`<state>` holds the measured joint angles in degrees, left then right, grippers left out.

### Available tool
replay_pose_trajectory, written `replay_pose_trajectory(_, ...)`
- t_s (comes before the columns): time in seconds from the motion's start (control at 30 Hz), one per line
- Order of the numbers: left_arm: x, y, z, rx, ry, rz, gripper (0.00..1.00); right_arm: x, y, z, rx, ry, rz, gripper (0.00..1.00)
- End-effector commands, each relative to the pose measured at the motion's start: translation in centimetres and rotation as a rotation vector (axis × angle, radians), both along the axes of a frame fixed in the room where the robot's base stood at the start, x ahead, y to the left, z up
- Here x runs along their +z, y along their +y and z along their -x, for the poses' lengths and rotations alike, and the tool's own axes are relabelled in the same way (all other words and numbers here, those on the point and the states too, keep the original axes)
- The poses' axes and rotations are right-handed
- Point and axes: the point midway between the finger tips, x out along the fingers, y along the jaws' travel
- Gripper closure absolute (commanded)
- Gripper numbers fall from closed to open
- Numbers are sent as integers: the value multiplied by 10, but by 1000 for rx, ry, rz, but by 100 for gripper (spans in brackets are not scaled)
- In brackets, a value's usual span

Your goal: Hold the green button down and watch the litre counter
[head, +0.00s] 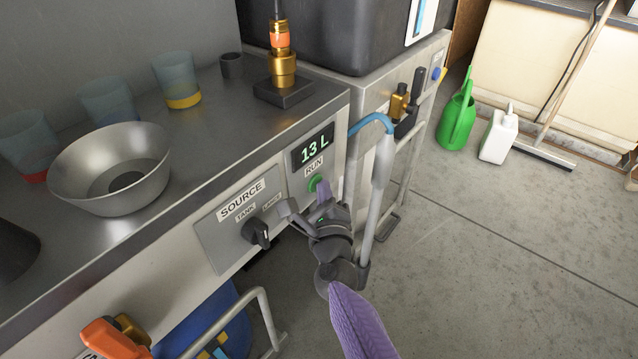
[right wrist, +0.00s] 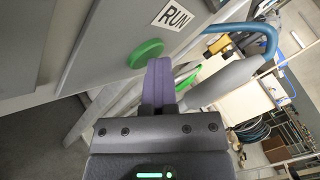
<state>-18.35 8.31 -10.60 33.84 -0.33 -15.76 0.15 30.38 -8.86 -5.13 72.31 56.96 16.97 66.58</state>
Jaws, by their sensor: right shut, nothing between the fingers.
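The green button (head: 314,183) sits under the RUN label on the front panel, and it also shows in the right wrist view (right wrist: 146,53). The litre counter (head: 313,148) above it reads 13 L. My right gripper (head: 322,188) is shut and empty, with its purple fingers pointing at the panel. The fingertips (right wrist: 160,66) are right at the button's lower edge in the wrist view and overlap part of it in the head view. I cannot tell whether they touch it or whether it is pressed in. My left gripper is not in view.
A SOURCE selector knob (head: 256,232) is left of the button. A metal bowl (head: 112,168), cups and a brass fitting (head: 283,70) stand on the counter. A grey handle with blue hose (head: 378,180) is just right of my gripper.

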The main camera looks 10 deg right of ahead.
Motion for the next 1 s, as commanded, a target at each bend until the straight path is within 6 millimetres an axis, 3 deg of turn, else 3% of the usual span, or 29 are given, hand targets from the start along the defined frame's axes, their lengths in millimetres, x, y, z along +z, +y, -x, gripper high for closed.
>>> replay_pose_trajectory(0.53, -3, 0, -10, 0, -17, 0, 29, 0, 0, 0, 1, 0, 0, 100)
replay_pose_trajectory(1.0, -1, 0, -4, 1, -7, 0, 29, 0, 1, 0, 1, 0, 0, 100)
